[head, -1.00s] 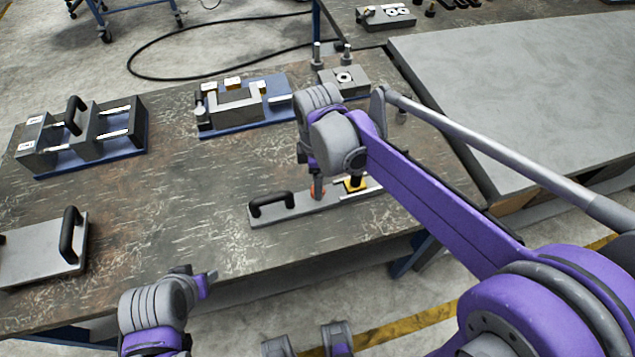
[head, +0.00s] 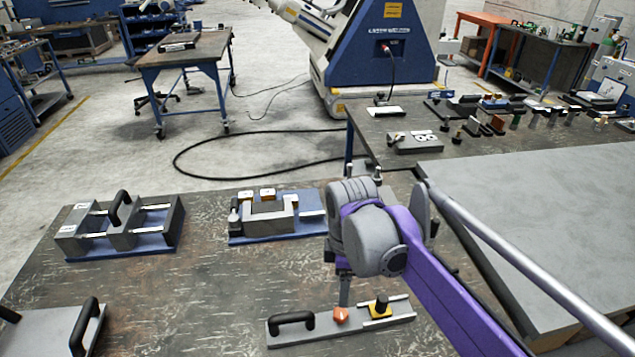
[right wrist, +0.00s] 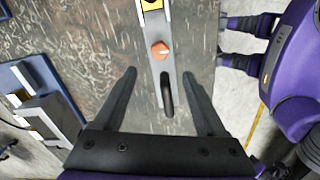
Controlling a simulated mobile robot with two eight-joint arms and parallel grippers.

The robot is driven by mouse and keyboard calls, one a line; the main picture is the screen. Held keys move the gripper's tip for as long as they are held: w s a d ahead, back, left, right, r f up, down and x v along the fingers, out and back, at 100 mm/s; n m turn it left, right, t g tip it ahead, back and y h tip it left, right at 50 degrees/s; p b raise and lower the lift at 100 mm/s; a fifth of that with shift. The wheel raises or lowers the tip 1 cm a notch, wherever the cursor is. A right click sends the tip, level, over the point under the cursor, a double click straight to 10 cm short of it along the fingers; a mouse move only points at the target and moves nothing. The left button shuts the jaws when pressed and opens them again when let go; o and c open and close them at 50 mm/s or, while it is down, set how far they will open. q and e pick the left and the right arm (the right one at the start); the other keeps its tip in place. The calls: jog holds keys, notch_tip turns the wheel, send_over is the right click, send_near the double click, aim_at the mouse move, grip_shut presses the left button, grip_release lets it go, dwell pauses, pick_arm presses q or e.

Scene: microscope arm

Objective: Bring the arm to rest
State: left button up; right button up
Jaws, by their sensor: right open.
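My right arm comes in from the right in the head view. Its wrist covers most of the right gripper; one dark finger (head: 344,291) shows pointing down just behind the orange knob (head: 341,315). The right wrist view shows this gripper (right wrist: 158,74) open and empty, its fingers apart on either side of the grey plate (right wrist: 174,64) with the black handle (right wrist: 167,95). In the head view this plate (head: 353,330) lies flat on the table. Whether the fingers touch anything I cannot tell. My left gripper cannot be made out in either view.
On the worn table (head: 190,290) stand a blue-based fixture (head: 270,215), a handled block fixture (head: 118,228) and a handled plate (head: 55,328). A grey-topped table (head: 530,220) is at right. The table's middle left is clear.

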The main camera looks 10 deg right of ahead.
pick_arm(q)
jog(key=shift+w+r+p, duration=0.2)
jog(key=shift+r+p, duration=0.4)
jog(key=shift+r, duration=0.15)
jog(key=shift+w+r+p, duration=0.2)
jog(key=shift+r+p, duration=0.3)
jog(key=shift+r, duration=0.15)
pick_arm(e)
jog(key=s+d+f+m+t, duration=0.2)
jog(key=s+d+f+m, duration=0.1)
jog(key=s+m, duration=0.4)
jog(key=s+d+f+m+t, duration=0.3)
jog(key=s+f+m, duration=0.1)
jog(key=s+m, duration=0.3)
jog(key=shift+s+d+f+m, duration=0.15)
jog(key=shift+d+f+m, duration=0.2)
jog(key=shift+m, duration=0.45)
